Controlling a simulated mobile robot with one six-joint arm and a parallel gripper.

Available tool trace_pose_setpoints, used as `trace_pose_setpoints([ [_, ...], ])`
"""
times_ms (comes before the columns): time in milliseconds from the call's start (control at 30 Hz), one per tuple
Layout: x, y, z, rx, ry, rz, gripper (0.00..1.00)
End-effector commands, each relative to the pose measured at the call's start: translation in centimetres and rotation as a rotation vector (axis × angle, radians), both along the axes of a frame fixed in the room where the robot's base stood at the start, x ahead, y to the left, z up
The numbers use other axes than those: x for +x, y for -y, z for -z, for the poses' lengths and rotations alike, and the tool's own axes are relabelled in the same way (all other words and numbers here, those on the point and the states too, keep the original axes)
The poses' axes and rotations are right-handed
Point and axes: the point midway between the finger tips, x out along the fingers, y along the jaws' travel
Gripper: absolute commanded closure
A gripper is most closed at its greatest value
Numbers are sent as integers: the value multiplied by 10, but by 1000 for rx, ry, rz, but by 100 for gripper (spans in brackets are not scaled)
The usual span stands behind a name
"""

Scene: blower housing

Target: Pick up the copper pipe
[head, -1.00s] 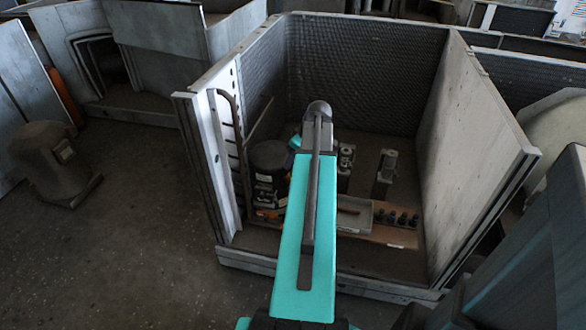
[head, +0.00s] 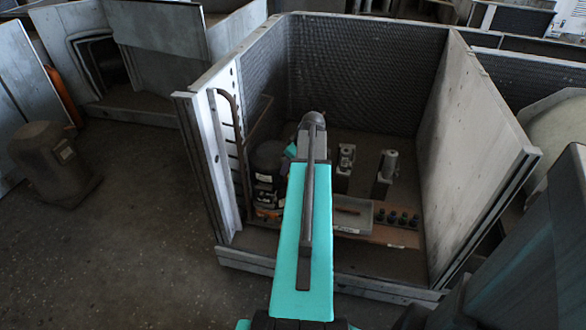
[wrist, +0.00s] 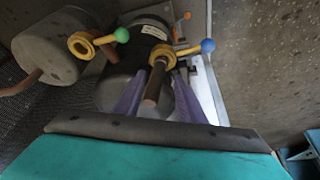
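In the wrist view a short brown copper pipe (wrist: 154,84) sticks out from a brass ring (wrist: 163,52) with a blue-ball lever, pointing toward the camera. My gripper (wrist: 157,97) has its two purple-grey fingers apart, one on each side of the pipe. I see a gap on both sides, but cannot tell how deep the pipe lies between them. A small copper-coloured rod (head: 347,211) also lies in a grey tray (head: 354,223) there.
A dark compressor cylinder (wrist: 115,85) stands close behind the pipe. A grey cylinder (wrist: 45,47) and a second brass ring (wrist: 81,45) with a green-ball lever are to the left. The housing's left wall (head: 222,165) and right wall (head: 470,150) enclose the area.

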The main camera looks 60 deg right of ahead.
Motion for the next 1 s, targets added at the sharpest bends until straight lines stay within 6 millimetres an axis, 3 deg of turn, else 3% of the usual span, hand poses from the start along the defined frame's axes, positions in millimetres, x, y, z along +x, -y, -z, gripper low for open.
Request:
trace_pose_setpoints([
  [133, 0, 0, 0, 0, 0, 0, 64],
  [367, 0, 0, 0, 0, 0, 0, 100],
  [767, 0, 0, -3, 0, 0, 0, 100],
  [1000, 0, 0, -19, -1, 1, 0, 100],
])
